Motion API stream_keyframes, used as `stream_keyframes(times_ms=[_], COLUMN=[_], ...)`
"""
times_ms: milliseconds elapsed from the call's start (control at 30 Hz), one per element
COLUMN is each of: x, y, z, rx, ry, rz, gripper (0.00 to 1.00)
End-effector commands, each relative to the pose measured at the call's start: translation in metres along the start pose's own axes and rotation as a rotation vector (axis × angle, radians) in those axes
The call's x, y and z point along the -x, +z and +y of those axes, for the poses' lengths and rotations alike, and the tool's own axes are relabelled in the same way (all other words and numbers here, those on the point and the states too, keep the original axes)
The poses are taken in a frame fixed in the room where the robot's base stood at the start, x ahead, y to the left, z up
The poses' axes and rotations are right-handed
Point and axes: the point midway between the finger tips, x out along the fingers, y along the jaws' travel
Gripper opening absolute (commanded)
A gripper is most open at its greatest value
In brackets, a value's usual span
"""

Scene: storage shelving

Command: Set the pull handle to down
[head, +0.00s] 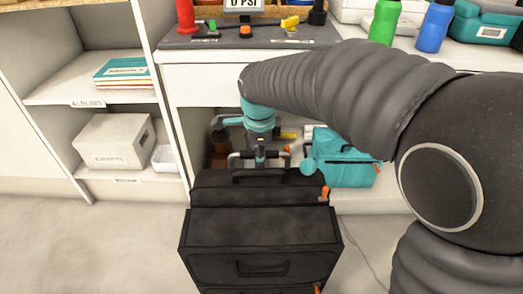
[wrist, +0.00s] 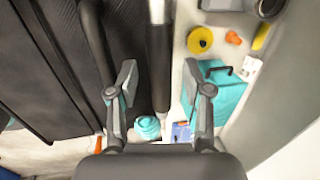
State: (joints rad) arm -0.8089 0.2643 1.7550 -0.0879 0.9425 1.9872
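A black case (head: 262,232) stands on the floor in the middle of the head view, and its dark side fills the left of the wrist view (wrist: 45,60). The pull handle (wrist: 160,70) shows in the wrist view as a black bar with a pale metal part at its top end. My gripper (wrist: 163,78) is open, with one finger on each side of the bar and visible gaps. In the head view, my gripper (head: 259,158) is at the case's back edge, and the pull handle is hard to separate from it.
A teal bag (head: 345,160) stands behind the case at the right. A counter (head: 215,72) is above, with green (head: 384,22) and blue (head: 434,28) bottles. Shelves with a grey box (head: 113,141) are at the left. The floor (head: 85,240) left of the case is clear.

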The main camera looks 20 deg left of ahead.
Motion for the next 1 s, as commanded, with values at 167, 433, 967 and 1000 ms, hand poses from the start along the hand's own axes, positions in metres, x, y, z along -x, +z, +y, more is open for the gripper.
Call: stream_keyframes(times_ms=[167, 433, 967, 1000], x=[0.001, 0.028, 0.114, 0.116], y=[0.0, 0.0, 0.0, 0.0], z=[0.0, -0.001, -0.001, -0.001], rx=[-0.001, -0.001, 0.0, 0.0], ry=[-0.001, -0.005, -0.001, 0.0], rz=[0.0, -0.002, -0.001, 0.0], gripper=[0.5, 0.5, 0.5, 0.5])
